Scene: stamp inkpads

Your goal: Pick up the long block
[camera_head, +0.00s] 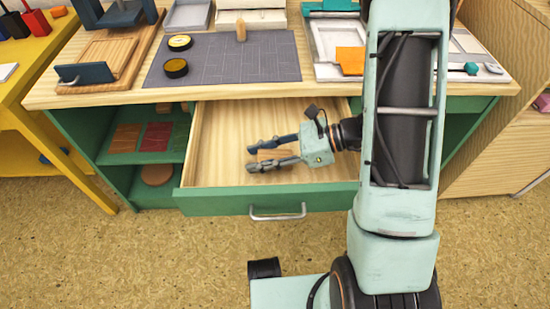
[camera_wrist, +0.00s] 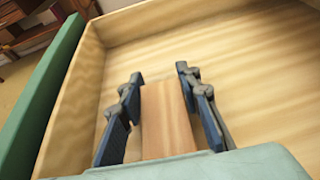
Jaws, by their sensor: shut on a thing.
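The long block (camera_wrist: 166,118) is a plain wooden bar. In the wrist view it lies lengthwise between the two blue finger pads of my gripper (camera_wrist: 158,80). In the head view the long block (camera_head: 274,154) shows between the fingers of my gripper (camera_head: 262,154), inside the open drawer (camera_head: 215,130). The gripper is shut on the block. The near end of the block is hidden by the gripper body in the wrist view. I cannot tell whether the block touches the drawer floor.
Above the drawer is a worktop with a grey mat (camera_head: 225,62), two round inkpads (camera_head: 176,68), a small wooden piece (camera_head: 241,30) and trays. The rest of the drawer floor is bare.

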